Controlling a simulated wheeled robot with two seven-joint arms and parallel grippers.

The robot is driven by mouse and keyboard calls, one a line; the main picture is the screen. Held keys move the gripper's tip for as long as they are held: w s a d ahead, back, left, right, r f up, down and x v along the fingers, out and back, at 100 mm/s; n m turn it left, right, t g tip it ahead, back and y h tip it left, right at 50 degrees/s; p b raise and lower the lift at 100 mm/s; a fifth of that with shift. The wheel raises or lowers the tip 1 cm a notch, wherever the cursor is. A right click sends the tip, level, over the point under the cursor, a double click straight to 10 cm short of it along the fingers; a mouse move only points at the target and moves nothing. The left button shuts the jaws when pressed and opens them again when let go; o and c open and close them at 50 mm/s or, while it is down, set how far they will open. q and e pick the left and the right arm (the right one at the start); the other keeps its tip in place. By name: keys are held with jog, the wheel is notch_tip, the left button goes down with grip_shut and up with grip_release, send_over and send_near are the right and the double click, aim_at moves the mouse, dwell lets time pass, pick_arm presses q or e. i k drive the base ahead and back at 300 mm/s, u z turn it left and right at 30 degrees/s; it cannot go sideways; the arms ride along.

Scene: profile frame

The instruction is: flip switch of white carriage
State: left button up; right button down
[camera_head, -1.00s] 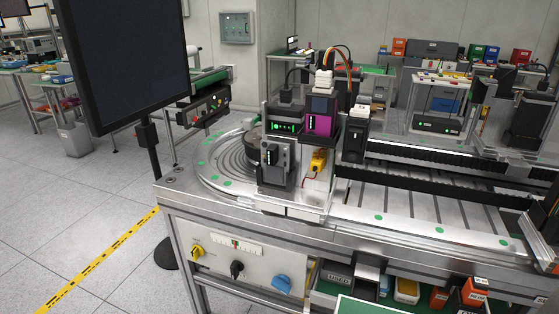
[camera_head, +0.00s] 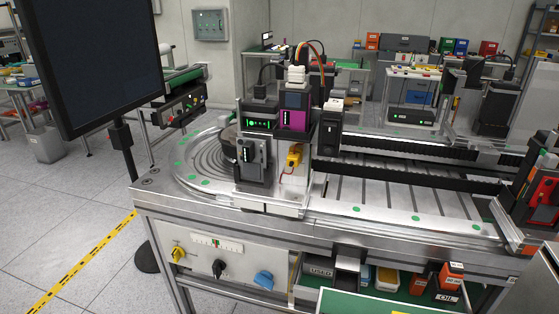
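A pale metal carriage (camera_head: 268,203) sits at the left end of the long machine bed, beside the round grooved table (camera_head: 200,160). It bears a dark grey unit (camera_head: 254,160), a black box with green lights (camera_head: 260,122), a purple-fronted module (camera_head: 293,119) and a small yellow part (camera_head: 294,157). A black unit with a white top (camera_head: 331,128) stands just right of it. I cannot tell which part is the switch or whether this is the carriage meant. Neither of my grippers is in view.
The bench front has a white panel (camera_head: 222,258) with yellow, black and blue knobs. A dark monitor (camera_head: 100,60) stands front left. A black unit with a red part (camera_head: 541,192) stands at the right edge. Bins sit under the bench. Open floor lies left.

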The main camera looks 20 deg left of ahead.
aim_at(330, 128)
jog(key=k, duration=1)
jog(key=z, duration=1.4)
jog(key=i, duration=1)
jog(key=u, duration=1.75)
